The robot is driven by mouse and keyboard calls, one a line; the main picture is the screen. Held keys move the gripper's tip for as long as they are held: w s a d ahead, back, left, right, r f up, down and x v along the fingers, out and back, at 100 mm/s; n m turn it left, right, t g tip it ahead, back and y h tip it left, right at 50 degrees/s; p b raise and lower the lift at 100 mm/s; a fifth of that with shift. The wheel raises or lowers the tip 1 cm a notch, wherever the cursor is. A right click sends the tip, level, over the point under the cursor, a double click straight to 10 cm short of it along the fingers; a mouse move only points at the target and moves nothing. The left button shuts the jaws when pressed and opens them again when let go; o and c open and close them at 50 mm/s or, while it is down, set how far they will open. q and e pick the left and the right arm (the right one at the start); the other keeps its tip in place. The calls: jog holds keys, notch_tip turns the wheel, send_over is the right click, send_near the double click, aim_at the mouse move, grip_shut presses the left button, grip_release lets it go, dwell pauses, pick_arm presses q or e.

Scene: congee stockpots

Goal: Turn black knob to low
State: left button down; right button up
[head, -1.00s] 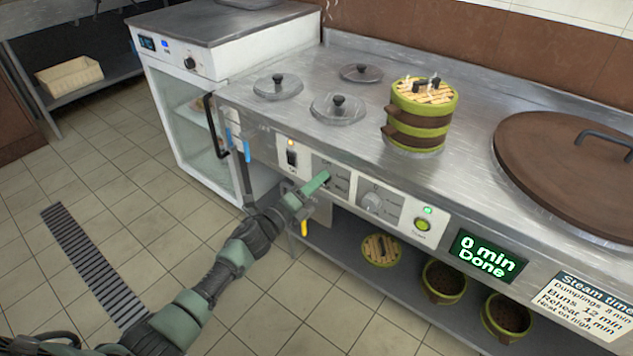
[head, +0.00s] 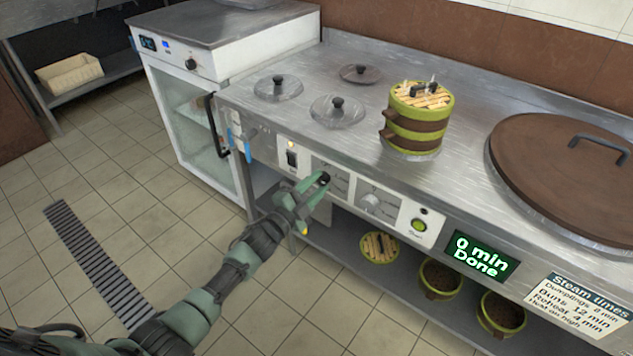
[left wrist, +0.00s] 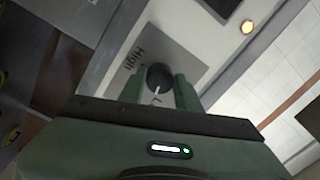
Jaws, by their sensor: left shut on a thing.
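The "High" label shows up and left of the knob. In the head view my left gripper (head: 312,188) reaches the panel from below left. My right gripper is not in view.
A display (head: 482,256) reads "0 min Done". A steamer stack (head: 417,120) stands on the counter.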

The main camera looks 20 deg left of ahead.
pick_arm(q)
jog(key=shift+f+n+p, duration=0.1)
jog(key=shift+n+p, duration=0.35)
jog(key=shift+n, duration=1.15)
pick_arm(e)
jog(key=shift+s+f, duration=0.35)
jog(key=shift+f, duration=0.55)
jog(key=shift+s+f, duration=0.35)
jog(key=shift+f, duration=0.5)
pick_arm(q)
jog(key=c, duration=1)
grip_release()
jog(key=shift+s, duration=0.25)
jog(key=p+v, duration=0.1)
jog(key=v, duration=0.6)
jog(key=shift+s, duration=0.2)
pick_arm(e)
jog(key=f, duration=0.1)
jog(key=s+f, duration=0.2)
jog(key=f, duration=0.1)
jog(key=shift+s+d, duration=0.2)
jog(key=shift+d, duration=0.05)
